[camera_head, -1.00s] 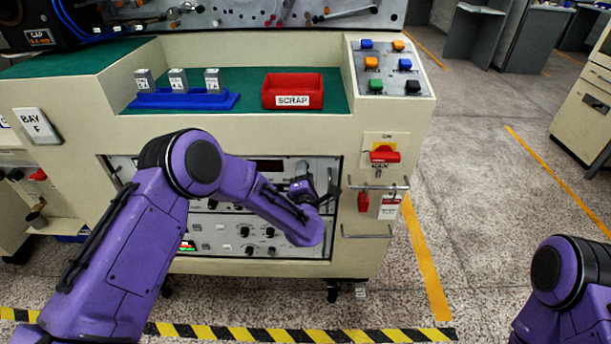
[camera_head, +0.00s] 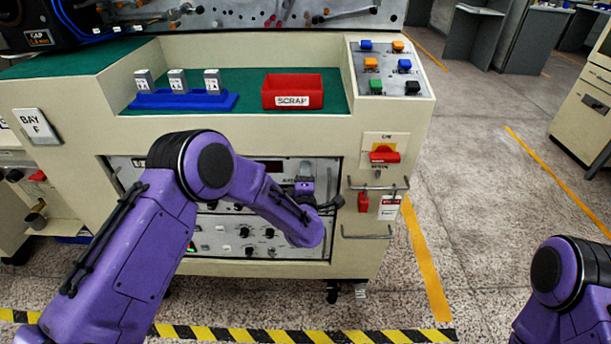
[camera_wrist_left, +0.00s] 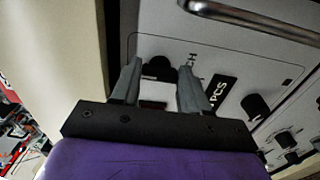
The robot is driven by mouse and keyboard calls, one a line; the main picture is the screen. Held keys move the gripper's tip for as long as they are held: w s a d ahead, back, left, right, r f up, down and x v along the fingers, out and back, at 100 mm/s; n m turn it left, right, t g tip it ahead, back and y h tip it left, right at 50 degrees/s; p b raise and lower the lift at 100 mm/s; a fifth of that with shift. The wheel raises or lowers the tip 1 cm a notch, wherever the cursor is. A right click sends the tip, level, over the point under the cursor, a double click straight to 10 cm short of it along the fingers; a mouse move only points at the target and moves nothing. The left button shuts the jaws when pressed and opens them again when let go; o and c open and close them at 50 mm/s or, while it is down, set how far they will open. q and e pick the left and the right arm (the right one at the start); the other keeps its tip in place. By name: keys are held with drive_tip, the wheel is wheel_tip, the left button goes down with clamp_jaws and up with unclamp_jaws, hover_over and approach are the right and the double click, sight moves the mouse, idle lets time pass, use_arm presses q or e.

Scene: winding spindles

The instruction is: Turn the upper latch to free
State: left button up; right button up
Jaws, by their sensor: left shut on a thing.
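In the left wrist view, a black knob (camera_wrist_left: 160,68) on the pale panel sits between the fingertips of my left gripper (camera_wrist_left: 160,76). Lettering ending in "CH" is beside it, so I take it for the upper latch. The grey fingers are shut on it from both sides. Its pointing direction is hard to read. In the head view, my left gripper (camera_head: 322,202) is at the right end of the cabinet's front panel, and the knob is hidden there. My right gripper is out of view.
A metal handle bar (camera_wrist_left: 250,20) crosses close to the gripper in the wrist view. Another black knob (camera_wrist_left: 255,107) is to the right. In the head view, a red switch (camera_head: 384,153) and a red tag (camera_head: 363,202) are right of the panel. A red scrap bin (camera_head: 292,92) stands above.

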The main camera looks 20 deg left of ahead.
use_arm(q)
drive_tip(key=o, duration=1.1)
drive_tip(key=shift+c, duration=0.2)
drive_tip(key=v, duration=1)
drive_tip(key=shift+s, duration=0.3)
